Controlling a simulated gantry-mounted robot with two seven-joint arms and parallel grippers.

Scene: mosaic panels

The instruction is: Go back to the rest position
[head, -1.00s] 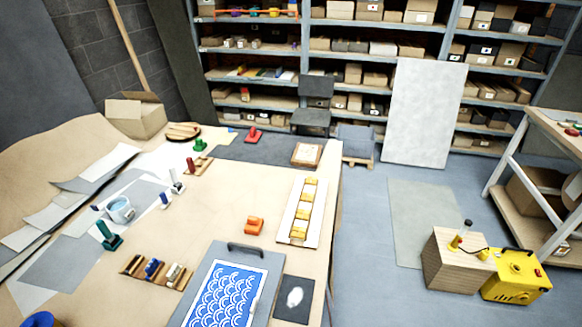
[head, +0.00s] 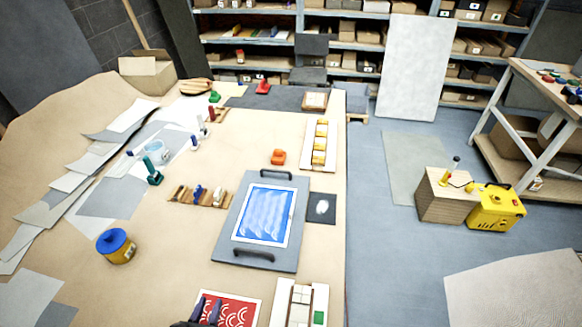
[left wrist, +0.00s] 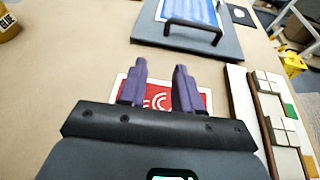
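My left gripper (head: 207,306) is at the bottom edge of the head view, over the red patterned panel (head: 238,310). In the left wrist view its two purple fingers (left wrist: 161,75) stand apart with nothing between them. The red panel (left wrist: 162,98) shows behind and between the fingers; its lower part is hidden by the gripper. I cannot tell the exact height above it. My right gripper is not in view.
A grey board with two black handles (head: 285,252) carries a blue panel (head: 265,225) beyond the gripper. A tray of white tiles (head: 298,308) lies right of the red panel. A blue-lidded glue pot (head: 118,248) stands left. Bare table lies between.

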